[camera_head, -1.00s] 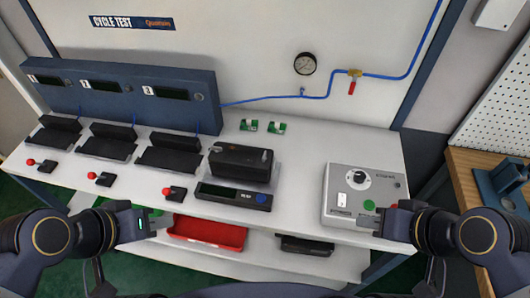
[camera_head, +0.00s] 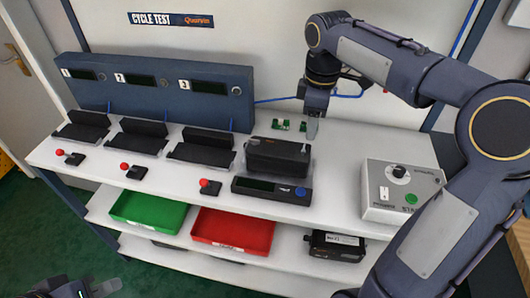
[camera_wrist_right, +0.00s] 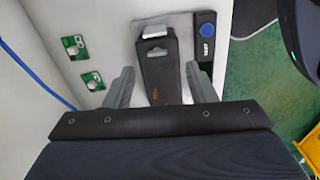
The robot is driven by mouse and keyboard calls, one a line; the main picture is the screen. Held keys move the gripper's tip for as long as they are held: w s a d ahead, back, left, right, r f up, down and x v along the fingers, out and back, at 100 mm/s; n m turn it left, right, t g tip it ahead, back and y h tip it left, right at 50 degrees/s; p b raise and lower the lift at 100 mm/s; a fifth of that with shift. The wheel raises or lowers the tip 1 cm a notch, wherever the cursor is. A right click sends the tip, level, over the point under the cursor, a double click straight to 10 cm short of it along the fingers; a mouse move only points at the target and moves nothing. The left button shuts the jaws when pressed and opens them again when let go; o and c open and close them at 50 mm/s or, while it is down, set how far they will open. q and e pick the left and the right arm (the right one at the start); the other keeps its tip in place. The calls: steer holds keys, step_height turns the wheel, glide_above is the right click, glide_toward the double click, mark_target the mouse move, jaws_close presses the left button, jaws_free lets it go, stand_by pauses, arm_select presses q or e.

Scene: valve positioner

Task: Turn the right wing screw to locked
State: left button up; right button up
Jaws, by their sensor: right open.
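The valve positioner (camera_head: 278,158) is a black box on a grey plate on the bench. Its right wing screw (camera_head: 303,148) is a small grey piece at the right end of its top; a left one (camera_head: 248,143) is at the other end. My right gripper (camera_head: 313,128) points down just above and behind the right end, apart from the screw. In the right wrist view my open fingers (camera_wrist_right: 160,88) appear on either side of the black box (camera_wrist_right: 165,75), with nothing between them gripped. Whether the screw is locked is unclear. My left gripper (camera_head: 95,290) is partly visible at the lower left edge.
A display unit with a blue button (camera_head: 272,190) lies in front of the positioner. Small green boards (camera_head: 282,124) lie behind it. A grey control box (camera_head: 400,190) stands to the right. Green (camera_head: 148,212) and red (camera_head: 232,232) trays are on the lower shelf.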

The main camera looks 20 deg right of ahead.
mark_target(304, 147)
steer(key=shift+w+a+f+n, duration=0.3)
steer(key=shift+w+a, duration=0.05)
steer(key=shift+w, duration=0.25)
steer(key=shift+w+f, duration=0.1)
steer(key=shift+f, duration=0.15)
step_height(304, 147, down, 7)
steer(key=shift+f+b, duration=0.1)
steer(key=shift+b, duration=0.25)
steer(key=c, duration=1)
